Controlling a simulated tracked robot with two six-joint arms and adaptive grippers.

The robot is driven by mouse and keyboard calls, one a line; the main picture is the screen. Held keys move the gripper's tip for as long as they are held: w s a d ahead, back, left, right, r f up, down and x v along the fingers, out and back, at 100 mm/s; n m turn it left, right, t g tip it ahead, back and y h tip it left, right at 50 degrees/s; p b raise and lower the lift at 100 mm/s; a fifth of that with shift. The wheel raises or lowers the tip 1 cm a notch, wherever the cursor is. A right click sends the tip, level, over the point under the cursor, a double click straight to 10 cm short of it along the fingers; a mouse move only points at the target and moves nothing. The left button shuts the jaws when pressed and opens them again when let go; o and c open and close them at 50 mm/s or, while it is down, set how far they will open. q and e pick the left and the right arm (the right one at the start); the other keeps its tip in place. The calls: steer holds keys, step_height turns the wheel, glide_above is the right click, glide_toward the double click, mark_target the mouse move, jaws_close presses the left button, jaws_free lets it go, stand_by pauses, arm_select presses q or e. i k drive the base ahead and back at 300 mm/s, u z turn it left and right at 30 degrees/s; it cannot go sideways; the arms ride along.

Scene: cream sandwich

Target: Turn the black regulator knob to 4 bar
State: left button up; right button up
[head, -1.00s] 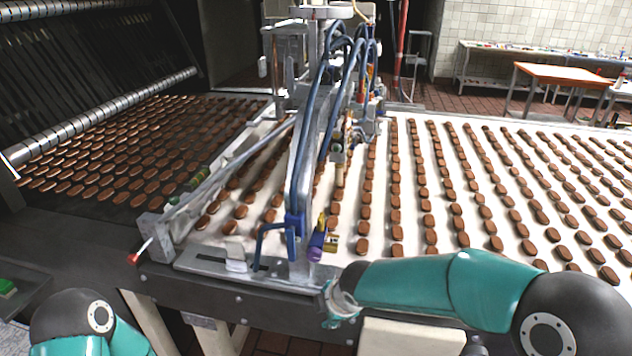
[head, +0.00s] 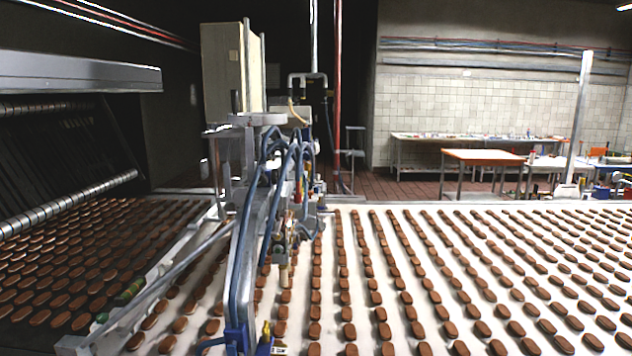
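I cannot make out the black regulator knob for certain, and no pressure reading is legible. A dark fitting (head: 316,88) sits beside a bent grey pipe behind the depositing machine (head: 245,270). It is too small to tell whether it carries the knob. The machine, with blue hoses and a metal frame, stands across the conveyor at the middle left. Neither of my grippers is in this view.
A white conveyor belt (head: 355,221) with many rows of brown biscuits fills the foreground. A red pipe (head: 338,90) and a beige cabinet (head: 222,72) stand behind the machine. An orange-topped table (head: 483,156) stands at the back right on a brick floor.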

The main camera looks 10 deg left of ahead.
mark_target(263, 179)
steer(key=z, duration=0.65)
steer(key=k, duration=1.3)
steer(key=u, duration=0.95)
steer(key=i, duration=1)
steer(key=z, duration=0.05)
